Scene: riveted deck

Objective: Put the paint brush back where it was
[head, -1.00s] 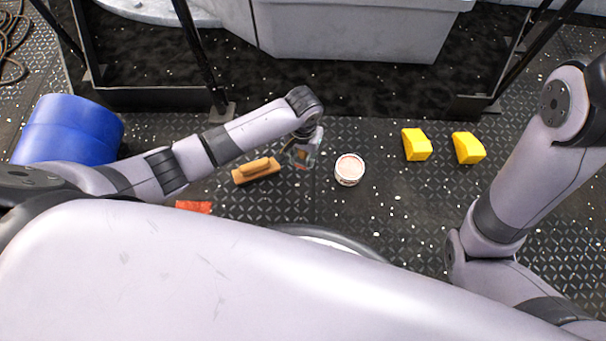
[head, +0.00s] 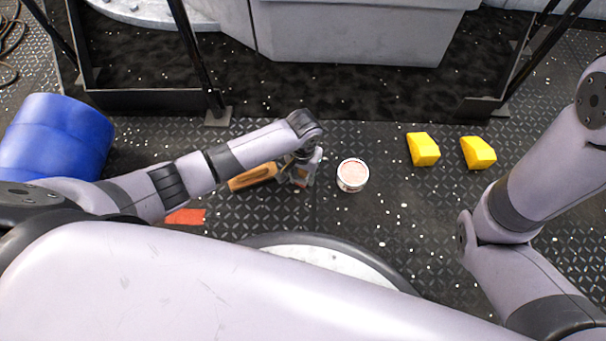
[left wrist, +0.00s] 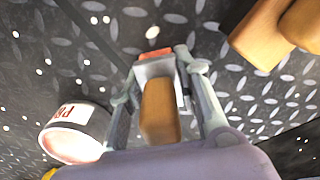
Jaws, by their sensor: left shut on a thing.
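The paint brush (left wrist: 160,110) shows in the left wrist view, with a wooden handle, a grey metal band and red bristles. My left gripper (left wrist: 158,85) is shut on it, one finger on each side; the gripper also shows in the head view (head: 303,170), low over the deck between the wooden float and the paint can. In the head view the brush is mostly hidden by the gripper. Whether the bristles touch the deck I cannot tell. My right gripper is out of view; only parts of my right arm show.
A white paint can (head: 353,174) stands just right of the gripper. A wooden float (head: 250,178) lies to its left, partly behind my forearm. Two yellow blocks (head: 423,149) (head: 478,153) lie farther right. An orange-red patch (head: 185,216) and a blue drum (head: 58,137) are at left.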

